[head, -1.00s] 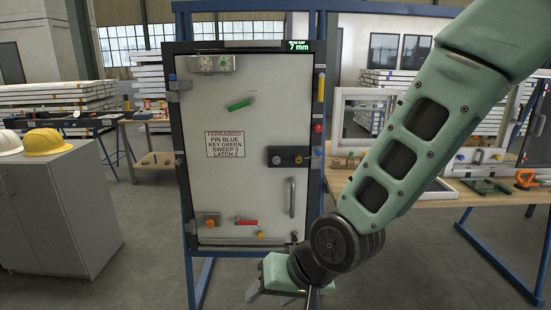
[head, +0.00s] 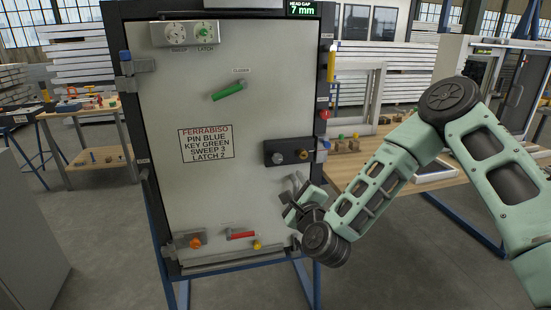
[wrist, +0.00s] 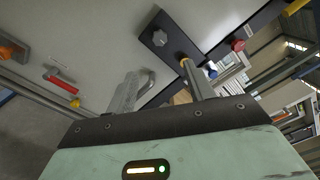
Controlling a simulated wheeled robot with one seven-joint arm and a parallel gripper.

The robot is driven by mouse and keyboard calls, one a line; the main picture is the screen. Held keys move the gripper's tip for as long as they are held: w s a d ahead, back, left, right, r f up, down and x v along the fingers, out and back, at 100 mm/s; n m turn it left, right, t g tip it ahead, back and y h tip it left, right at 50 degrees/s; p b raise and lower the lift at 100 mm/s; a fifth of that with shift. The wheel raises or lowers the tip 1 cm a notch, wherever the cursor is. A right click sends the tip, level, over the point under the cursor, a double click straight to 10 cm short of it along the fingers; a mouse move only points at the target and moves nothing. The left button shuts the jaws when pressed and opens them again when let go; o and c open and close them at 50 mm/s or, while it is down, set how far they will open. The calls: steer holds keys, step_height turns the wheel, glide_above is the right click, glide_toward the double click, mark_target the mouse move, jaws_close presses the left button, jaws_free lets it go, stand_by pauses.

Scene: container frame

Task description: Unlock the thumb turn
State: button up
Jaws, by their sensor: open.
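A dark lock plate (head: 268,148) sits on the right side of the pale door panel (head: 190,195). It carries a grey knob (head: 277,158) and a small brass piece (head: 303,154); both also show in the wrist view, the grey knob (wrist: 159,38) as a faceted head. No readable label tells which is the thumb turn. My gripper (head: 294,193) is open in front of the door's lower right, below the lock plate, by the grey pull handle. In the wrist view my fingers (wrist: 163,88) point up toward the plate. The right finger appears beside the brass piece; contact cannot be told.
The door also bears a green lever (head: 229,91), a red lever (head: 240,235), an orange knob (head: 195,242) and two dials (head: 190,33) at the top. A wooden workbench (head: 440,181) stands to the right. Clear floor lies in front.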

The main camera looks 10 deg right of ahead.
mark_target(278, 160)
steer(key=w+p, duration=0.3)
steer(key=w, duration=1.3)
steer(key=shift+w, duration=0.1)
steer(key=c, duration=1)
